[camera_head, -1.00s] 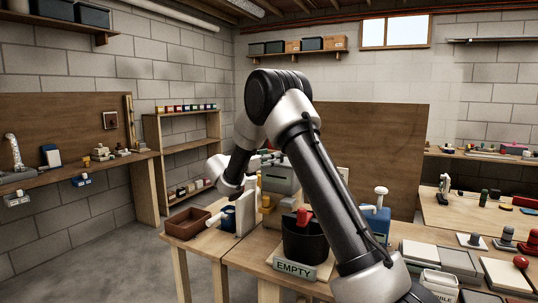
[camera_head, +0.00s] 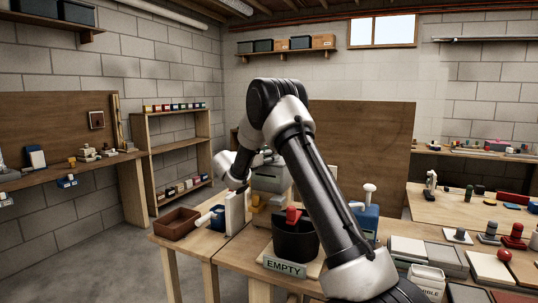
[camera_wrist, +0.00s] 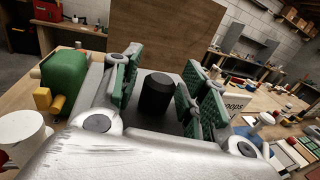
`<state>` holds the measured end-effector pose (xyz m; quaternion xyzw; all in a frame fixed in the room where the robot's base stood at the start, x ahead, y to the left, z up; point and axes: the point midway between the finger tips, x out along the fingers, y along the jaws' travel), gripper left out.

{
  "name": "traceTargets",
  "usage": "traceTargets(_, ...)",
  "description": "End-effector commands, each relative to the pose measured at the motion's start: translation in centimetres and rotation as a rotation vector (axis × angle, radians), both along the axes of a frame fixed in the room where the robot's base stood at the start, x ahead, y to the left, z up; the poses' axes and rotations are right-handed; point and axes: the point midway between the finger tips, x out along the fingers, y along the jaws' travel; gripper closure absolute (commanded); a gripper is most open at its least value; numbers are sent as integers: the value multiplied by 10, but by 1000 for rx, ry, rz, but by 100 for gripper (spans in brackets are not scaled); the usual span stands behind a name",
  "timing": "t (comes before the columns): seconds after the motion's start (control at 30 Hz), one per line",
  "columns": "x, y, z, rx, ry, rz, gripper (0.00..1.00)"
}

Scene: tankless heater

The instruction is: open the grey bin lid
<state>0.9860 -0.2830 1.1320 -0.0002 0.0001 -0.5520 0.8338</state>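A grey boxy bin (camera_head: 268,180) stands on the bench behind my arm in the head view, partly hidden by it. In the wrist view a black knob (camera_wrist: 157,96) stands upright on a grey surface, which looks like the lid (camera_wrist: 172,70). My gripper (camera_wrist: 166,82) is open, with green-padded fingers on either side of the knob. Gaps show between the knob and both sets of pads. In the head view the fingers are mostly hidden behind my arm.
A black bin (camera_head: 294,241) with a red item and an EMPTY sign (camera_head: 285,267) stand in front. A brown tray (camera_head: 177,222), a white upright panel (camera_head: 235,212) and a blue container (camera_head: 366,221) are nearby. A green object (camera_wrist: 63,74) sits left of the fingers in the wrist view.

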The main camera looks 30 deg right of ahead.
Motion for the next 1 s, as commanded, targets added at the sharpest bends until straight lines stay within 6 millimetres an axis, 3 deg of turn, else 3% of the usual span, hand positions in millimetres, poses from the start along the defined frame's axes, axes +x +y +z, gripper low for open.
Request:
traceTargets(0.03,0,0,0,0,0,0,71)
traceTargets(0.2,0,0,0,0,0,0,100)
traceTargets(0.73,3,-4,12,86,60,0,100)
traceTargets(1.0,6,-23,32,259,193,1,100)
